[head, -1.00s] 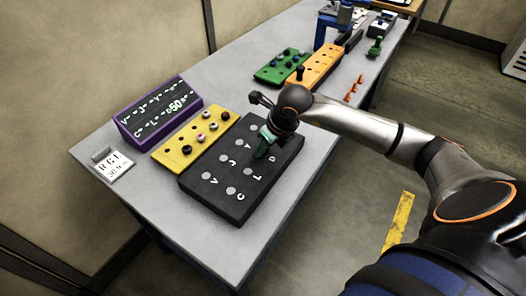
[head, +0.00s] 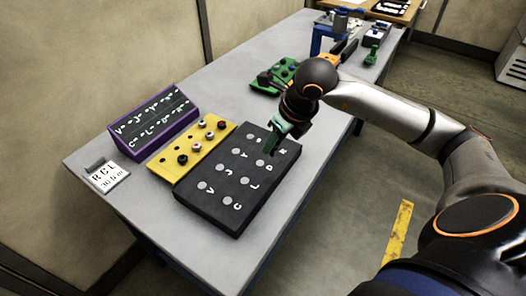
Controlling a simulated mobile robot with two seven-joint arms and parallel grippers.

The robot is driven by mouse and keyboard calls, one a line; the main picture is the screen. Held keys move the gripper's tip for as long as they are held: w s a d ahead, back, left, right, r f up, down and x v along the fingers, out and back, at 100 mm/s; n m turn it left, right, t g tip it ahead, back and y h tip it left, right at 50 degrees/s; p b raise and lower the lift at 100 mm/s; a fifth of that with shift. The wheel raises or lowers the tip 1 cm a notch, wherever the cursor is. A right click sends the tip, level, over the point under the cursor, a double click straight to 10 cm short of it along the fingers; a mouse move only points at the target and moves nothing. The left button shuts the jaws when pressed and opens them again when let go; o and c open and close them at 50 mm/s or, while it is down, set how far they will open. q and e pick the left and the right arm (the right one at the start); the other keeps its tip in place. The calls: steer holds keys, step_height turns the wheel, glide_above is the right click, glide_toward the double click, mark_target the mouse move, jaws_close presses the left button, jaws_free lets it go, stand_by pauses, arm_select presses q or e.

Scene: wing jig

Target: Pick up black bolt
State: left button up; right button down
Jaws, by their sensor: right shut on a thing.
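My right gripper (head: 273,148), with green fingers, is over the far end of the black board (head: 235,221). Its fingers point down and are shut on a small dark thing, mostly hidden, which looks like a black bolt. I cannot tell whether it touches the board. The yellow block (head: 171,174) holds a black bolt (head: 182,159) at its near end, another black bolt (head: 221,125) at its far end, and paler-headed bolts between them. My left gripper is not in view.
A purple display box (head: 153,121) stands left of the yellow block, with a white label card (head: 107,176) near the table corner. A green block (head: 284,72) and a blue stand (head: 330,35) are farther back. My right arm hides most of the orange block.

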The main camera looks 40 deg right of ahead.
steer(key=s+d+r+b, duration=0.1)
steer(key=s+r+b, duration=0.3)
steer(key=s, duration=0.5)
steer(key=shift+s+r, duration=0.3)
steer(key=shift+r, duration=0.1)
steer(key=shift+d, duration=0.1)
